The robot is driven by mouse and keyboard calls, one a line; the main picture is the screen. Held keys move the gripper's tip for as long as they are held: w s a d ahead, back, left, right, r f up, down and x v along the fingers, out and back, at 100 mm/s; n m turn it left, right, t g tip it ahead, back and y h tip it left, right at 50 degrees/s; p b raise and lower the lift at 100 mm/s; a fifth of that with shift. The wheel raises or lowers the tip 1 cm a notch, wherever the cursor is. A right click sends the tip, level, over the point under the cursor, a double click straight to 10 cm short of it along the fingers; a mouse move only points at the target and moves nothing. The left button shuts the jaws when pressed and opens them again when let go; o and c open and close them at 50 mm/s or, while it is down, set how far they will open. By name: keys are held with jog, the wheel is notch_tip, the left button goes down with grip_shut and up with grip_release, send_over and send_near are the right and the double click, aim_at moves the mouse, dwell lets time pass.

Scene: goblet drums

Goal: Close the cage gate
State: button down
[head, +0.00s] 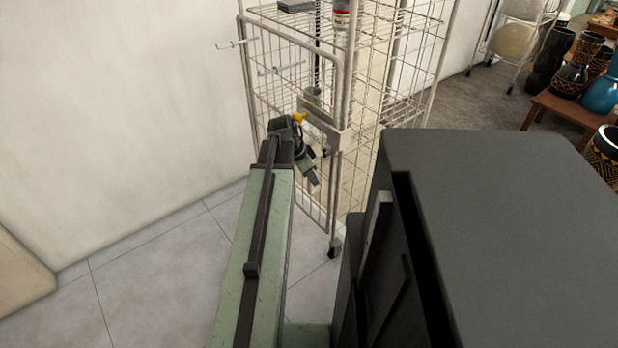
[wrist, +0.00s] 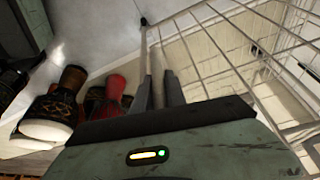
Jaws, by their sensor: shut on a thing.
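The cage gate (head: 292,72) is a pale wire-mesh panel in a rounded tube frame, at the front left of the wire cage (head: 400,75) in the head view. A flat plate (head: 322,124) sits on its right edge at mid height. My gripper (head: 302,120) is at that edge, partly hidden by my own wrist. In the wrist view, my gripper (wrist: 159,82) has its two dark fingers close around a pale upright bar of the gate (wrist: 149,50). Mesh spreads to the right of the fingers. I cannot tell how far the gate stands open.
A pale wall (head: 110,110) runs along the left. Hooks (head: 232,44) stick out left of the cage. Tiled floor (head: 150,265) is clear at the lower left. Drums stand by a wooden bench (head: 570,108) at the far right. Drums (wrist: 68,95) also show left in the wrist view.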

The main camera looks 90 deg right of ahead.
jog(key=c, duration=1.4)
grip_release()
jog(key=shift+s, duration=0.15)
jog(key=shift+o, duration=0.2)
jog(key=p+v, duration=0.7)
jog(key=v, duration=0.1)
